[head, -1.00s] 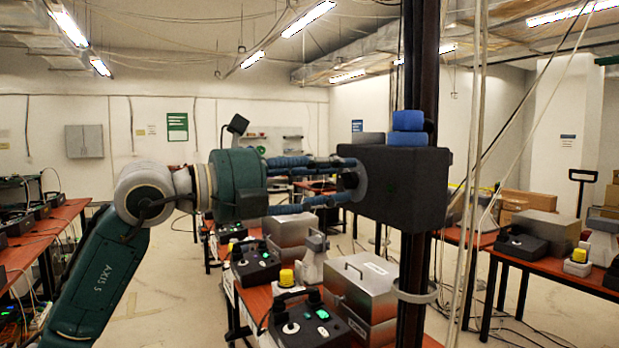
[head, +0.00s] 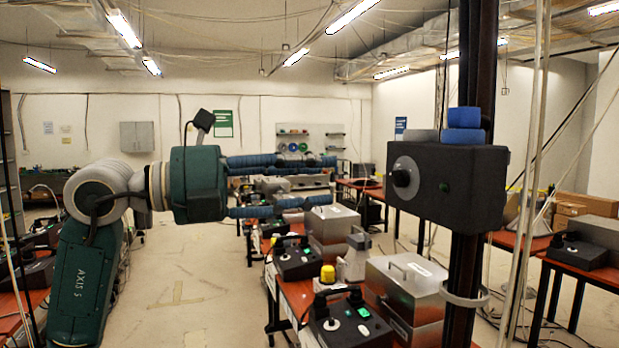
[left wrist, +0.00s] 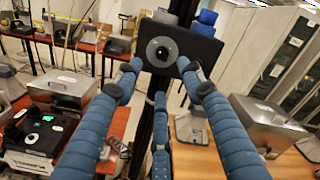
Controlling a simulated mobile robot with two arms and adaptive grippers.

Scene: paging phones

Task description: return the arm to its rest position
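My left arm comes in from the left in the head view. Its left gripper (head: 333,180) has blue padded fingers spread apart with nothing between them. It points right, toward a dark box (head: 460,190) with a round knob (head: 405,177) fixed on a dark post (head: 470,260). A clear gap separates the fingertips from the box. In the left wrist view the fingers (left wrist: 160,80) are spread, and the box with its knob (left wrist: 162,50) lies beyond them. My right gripper is in neither view.
Below the fingers, a table (head: 293,292) carries control boxes (head: 350,325), a yellow-topped device (head: 327,275) and metal cases (head: 410,285). Pale cables (head: 540,150) hang right of the post. Open floor (head: 190,280) lies between my left arm and the table.

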